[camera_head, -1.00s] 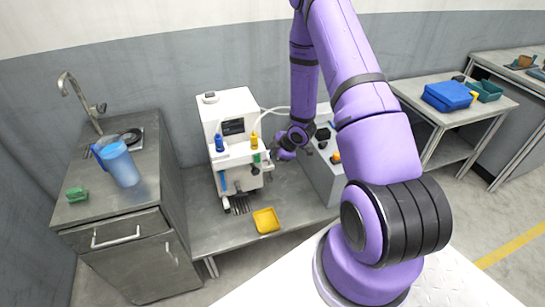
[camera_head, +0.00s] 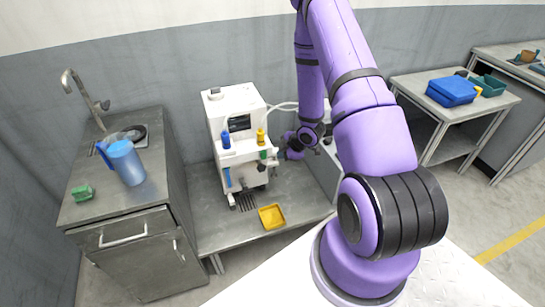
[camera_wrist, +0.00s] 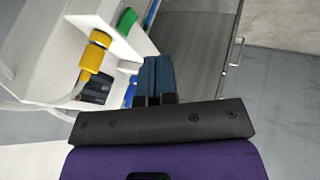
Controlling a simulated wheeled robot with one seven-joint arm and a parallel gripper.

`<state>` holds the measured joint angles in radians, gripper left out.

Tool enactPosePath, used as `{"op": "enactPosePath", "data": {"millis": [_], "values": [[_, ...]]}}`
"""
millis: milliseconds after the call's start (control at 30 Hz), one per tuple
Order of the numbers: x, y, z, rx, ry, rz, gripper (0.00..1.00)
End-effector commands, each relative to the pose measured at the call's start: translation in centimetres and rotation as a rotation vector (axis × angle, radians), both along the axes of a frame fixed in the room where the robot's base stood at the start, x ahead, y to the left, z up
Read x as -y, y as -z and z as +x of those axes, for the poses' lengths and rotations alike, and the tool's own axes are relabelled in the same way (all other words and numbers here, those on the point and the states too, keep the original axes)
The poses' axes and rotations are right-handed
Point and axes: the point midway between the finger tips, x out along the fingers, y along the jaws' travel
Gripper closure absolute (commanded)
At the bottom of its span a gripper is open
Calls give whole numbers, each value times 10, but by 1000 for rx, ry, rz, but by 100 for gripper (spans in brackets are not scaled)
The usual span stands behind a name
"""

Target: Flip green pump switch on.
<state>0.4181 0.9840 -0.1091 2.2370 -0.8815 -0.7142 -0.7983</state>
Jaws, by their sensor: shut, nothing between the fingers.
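The white machine (camera_head: 236,105) stands on the metal bench, with a blue fitting (camera_head: 226,140) and a yellow fitting (camera_head: 261,136) on its front ledge. A small green part (camera_head: 263,155) sits below the yellow fitting. In the wrist view a green part (camera_wrist: 127,20) lies beyond the yellow fitting (camera_wrist: 94,58); I cannot tell whether it is the pump switch or how it is set. My gripper (camera_head: 282,153) is at the right side of the machine. In the wrist view its dark blue fingers (camera_wrist: 155,72) are shut and empty, beside the white housing.
A yellow tray (camera_head: 271,217) lies on the bench (camera_head: 215,236) in front of the machine. A sink counter with a blue jug (camera_head: 127,163) and a green sponge (camera_head: 82,193) is on the left. A grey box (camera_head: 326,170) stands behind my arm. A pale hose runs from the machine.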

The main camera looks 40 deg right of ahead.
Motion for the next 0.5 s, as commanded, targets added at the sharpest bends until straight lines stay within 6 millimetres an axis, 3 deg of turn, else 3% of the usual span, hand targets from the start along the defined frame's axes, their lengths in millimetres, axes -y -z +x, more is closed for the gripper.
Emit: {"op": "enactPosePath", "data": {"millis": [500], "values": [[-20, 73, 45, -1, -2, 1, 100]]}}
